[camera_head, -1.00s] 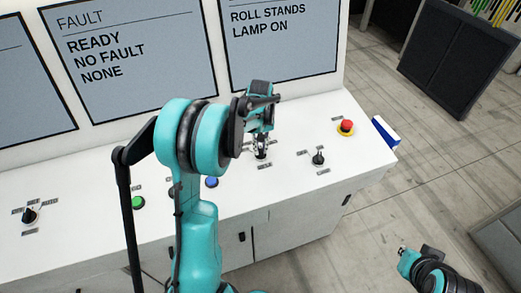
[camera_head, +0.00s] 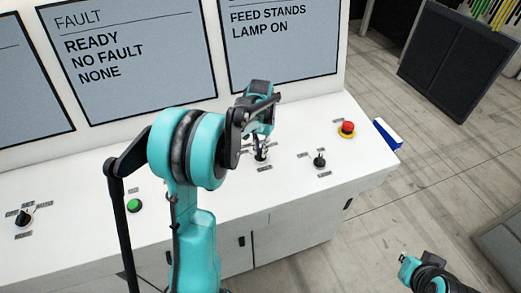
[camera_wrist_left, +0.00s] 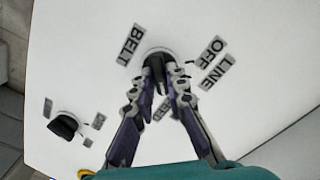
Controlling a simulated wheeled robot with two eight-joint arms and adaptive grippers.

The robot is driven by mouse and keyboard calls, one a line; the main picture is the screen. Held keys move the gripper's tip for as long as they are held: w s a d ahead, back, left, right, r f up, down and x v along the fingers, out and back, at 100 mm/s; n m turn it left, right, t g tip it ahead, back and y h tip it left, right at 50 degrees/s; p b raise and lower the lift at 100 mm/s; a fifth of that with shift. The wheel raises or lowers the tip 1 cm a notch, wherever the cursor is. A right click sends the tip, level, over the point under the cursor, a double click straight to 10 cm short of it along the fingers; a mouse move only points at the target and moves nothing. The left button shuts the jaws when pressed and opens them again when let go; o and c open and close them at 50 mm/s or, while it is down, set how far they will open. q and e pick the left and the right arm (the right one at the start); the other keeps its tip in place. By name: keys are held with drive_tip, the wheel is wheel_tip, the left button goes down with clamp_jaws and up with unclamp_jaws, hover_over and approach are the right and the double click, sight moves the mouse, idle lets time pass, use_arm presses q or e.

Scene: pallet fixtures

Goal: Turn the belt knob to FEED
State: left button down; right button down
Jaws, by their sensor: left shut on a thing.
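The belt knob (camera_wrist_left: 155,63) is a black knob on a white round base, with labels BELT, OFF and LINE around it and another label partly hidden behind the fingers. My left gripper (camera_wrist_left: 164,75) is shut on the knob from above; it also shows in the head view (camera_head: 262,146). In the head view the knob (camera_head: 261,156) is mostly covered by the fingers. The right screen (camera_head: 285,45) reads FEED STANDS, LAMP ON. My right gripper (camera_head: 405,264) is low at the right, away from the console, and its jaws are unclear.
The white console (camera_head: 300,210) holds another black knob (camera_head: 319,161) to the right, a red button (camera_head: 347,128) on yellow, a green button (camera_head: 134,205) and a black knob (camera_head: 23,217) at far left. A blue-and-white block (camera_head: 387,135) is at the console's right end.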

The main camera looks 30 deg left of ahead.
sight(260, 152)
idle(0.5)
use_arm(q)
drive_tip(key=c, duration=1.5)
unclamp_jaws()
drive_tip(key=shift+c, duration=0.2)
drive_tip(key=shift+r, duration=0.1)
wheel_tip(260, 152, up, 12)
